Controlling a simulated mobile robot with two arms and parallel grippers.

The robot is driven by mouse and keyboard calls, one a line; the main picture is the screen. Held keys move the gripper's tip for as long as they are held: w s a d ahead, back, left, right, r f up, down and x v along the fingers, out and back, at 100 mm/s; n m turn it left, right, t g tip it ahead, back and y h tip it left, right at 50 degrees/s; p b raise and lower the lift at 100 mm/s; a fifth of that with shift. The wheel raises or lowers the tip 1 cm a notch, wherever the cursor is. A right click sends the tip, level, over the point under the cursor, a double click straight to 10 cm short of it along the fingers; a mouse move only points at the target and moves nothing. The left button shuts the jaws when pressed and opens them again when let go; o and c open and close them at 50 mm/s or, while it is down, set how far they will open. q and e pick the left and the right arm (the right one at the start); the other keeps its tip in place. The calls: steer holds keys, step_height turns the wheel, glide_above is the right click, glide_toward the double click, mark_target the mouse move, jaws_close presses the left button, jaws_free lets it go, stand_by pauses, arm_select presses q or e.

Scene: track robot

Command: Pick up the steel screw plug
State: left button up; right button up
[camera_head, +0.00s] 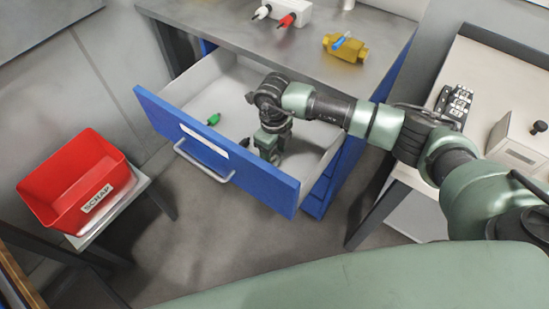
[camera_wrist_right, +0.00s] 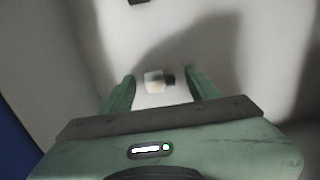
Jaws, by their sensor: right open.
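My right gripper (camera_head: 268,154) reaches down into the open blue drawer (camera_head: 220,150). In the right wrist view its two green fingers (camera_wrist_right: 160,90) are apart, with nothing clamped between them. A small blurred object with a pale yellowish-silver part and a dark part (camera_wrist_right: 157,78) lies on the white drawer floor, between and just beyond the fingertips. It looks like the steel screw plug, but the blur leaves this unsure. The arm and gripper hide it in the head view. My left gripper is not in view.
A green item (camera_head: 213,119) lies in the drawer's left part. A grey worktop (camera_head: 230,30) above carries a yellow block (camera_head: 345,48) and a white holder with red and black pieces (camera_head: 290,12). A red bin (camera_head: 75,178) stands on a stool at left. Drawer walls surround the gripper.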

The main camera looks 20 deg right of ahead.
jaws_close()
stand_by(0.3)
